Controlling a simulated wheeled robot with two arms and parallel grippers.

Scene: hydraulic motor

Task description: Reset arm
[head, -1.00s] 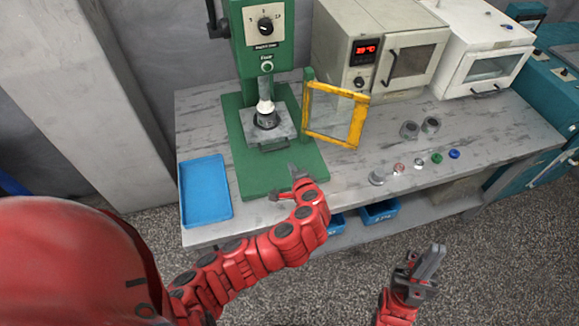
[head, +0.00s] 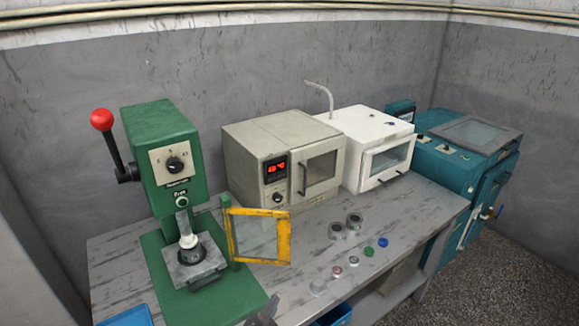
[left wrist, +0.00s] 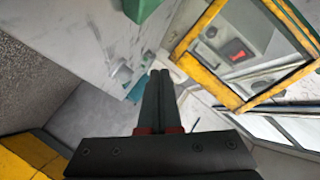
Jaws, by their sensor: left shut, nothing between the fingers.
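My left gripper (left wrist: 160,85) shows in the left wrist view with its two dark fingers together and nothing between them. In the head view only a small grey tip of the left gripper (head: 264,314) shows at the bottom edge, in front of the green press (head: 165,165). The press has a red-knobbed lever (head: 102,120) and a dark and white part on its plate. Its yellow-framed guard door (head: 232,238) stands swung out to the right. My right gripper is out of the head view.
A beige oven (head: 250,150) with a red display, a white machine (head: 365,135) and a teal machine (head: 455,155) stand along the back. Several small rings and caps lie on the bench's (head: 425,195) right part. A blue tray (head: 127,317) is at the front left.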

